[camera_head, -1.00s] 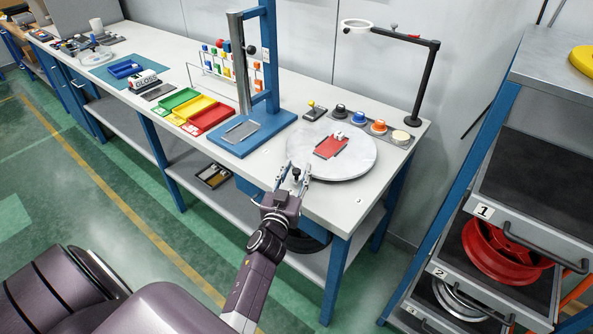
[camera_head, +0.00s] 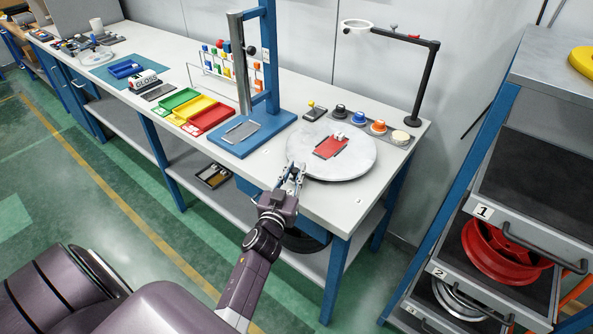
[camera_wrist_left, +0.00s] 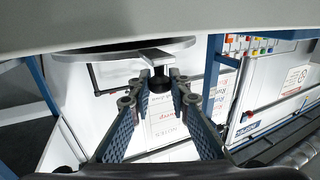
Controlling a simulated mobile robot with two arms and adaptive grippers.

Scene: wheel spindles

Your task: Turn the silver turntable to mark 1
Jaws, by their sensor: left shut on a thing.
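The silver turntable (camera_head: 356,164) is a round flat disc near the right end of the white bench, with a red tray (camera_head: 331,147) on it. In the left wrist view, the disc's edge (camera_wrist_left: 95,53) shows from low down, with a flat metal tab (camera_wrist_left: 149,57) and a black knob (camera_wrist_left: 176,84) at its front. My left gripper (camera_head: 294,172) is at the disc's front left edge. Its fingers are drawn together on the black knob, and they also show in the left wrist view (camera_wrist_left: 161,80). A small pale mark (camera_head: 358,201) lies on the bench; its writing is too small to read.
A blue press stand (camera_head: 262,140) stands left of the disc. A row of coloured buttons (camera_head: 360,122) and a black lamp arm (camera_head: 425,85) stand behind it. A drawer rack (camera_head: 500,212) with wheels is at the right. The bench front right of the gripper is clear.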

